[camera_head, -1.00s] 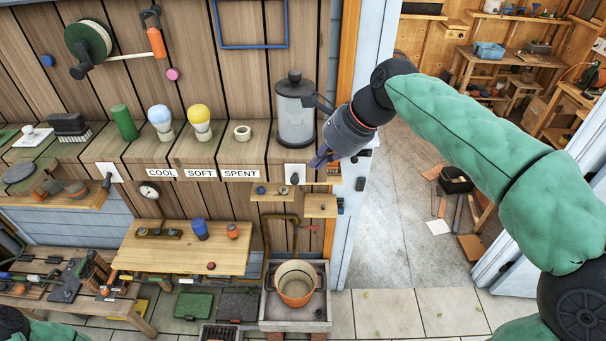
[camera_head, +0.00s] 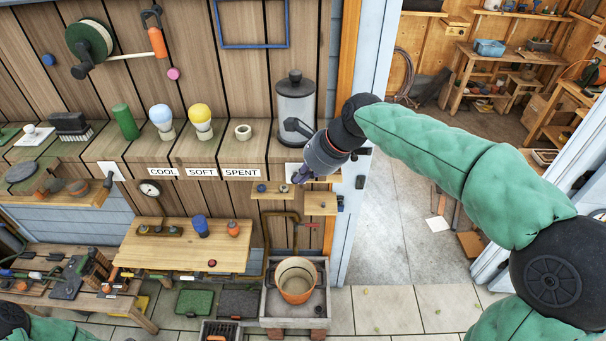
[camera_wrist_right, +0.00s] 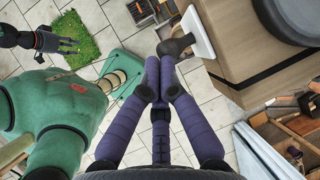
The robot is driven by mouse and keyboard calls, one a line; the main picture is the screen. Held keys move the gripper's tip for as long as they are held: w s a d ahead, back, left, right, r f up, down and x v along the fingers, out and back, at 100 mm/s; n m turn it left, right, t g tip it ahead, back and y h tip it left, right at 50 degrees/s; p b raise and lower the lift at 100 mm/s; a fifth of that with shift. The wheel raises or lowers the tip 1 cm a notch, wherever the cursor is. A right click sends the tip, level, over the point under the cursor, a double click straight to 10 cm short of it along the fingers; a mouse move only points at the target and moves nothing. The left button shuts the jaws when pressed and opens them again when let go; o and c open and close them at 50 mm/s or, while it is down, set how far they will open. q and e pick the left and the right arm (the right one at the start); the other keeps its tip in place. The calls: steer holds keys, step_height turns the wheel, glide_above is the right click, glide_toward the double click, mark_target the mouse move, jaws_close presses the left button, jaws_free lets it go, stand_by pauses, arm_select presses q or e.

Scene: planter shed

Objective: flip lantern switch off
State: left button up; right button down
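The lantern (camera_head: 295,108) is a grey cylinder with a dark lid, standing on the wooden ledge. Below it, on the ledge's front, is a white switch plate (camera_head: 290,167), partly covered by my right gripper (camera_head: 300,180). In the right wrist view the plate (camera_wrist_right: 200,32) shows edge-on, with a dark switch lever (camera_wrist_right: 176,46) sticking out. My right gripper's purple fingers (camera_wrist_right: 160,66) are together and empty, with their tips close beside the lever; I cannot tell whether they touch. My left gripper (camera_wrist_right: 66,46) is seen small in the right wrist view, its fingers apart.
Two small wooden shelves (camera_head: 320,209) jut out just below the switch. A door frame (camera_head: 350,220) stands close on the right. Bulbs (camera_head: 201,121) and a tape roll (camera_head: 243,131) are on the ledge to the left. A pot (camera_head: 296,285) stands in a tray below.

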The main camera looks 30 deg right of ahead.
steer(key=shift+s+a+f+b, duration=0.1)
steer(key=shift+s+f+b, duration=0.1)
steer(key=shift+b, duration=0.35)
steer(key=shift+t, duration=0.3)
steer(key=f+t+b, duration=0.1)
steer(key=b, duration=0.1)
steer(key=f+n+t+h+b, duration=0.1)
steer(key=b, duration=0.2)
steer(key=s+f+t+h+b, duration=0.1)
steer(key=f+t+b, duration=0.1)
steer(key=b, duration=0.1)
steer(key=shift+a+n, duration=0.3)
steer(key=shift+a, duration=0.1)
steer(key=shift+s+r, duration=0.1)
steer(key=shift+r+p, duration=0.55)
steer(key=shift+r, duration=0.15)
steer(key=shift+d, duration=0.1)
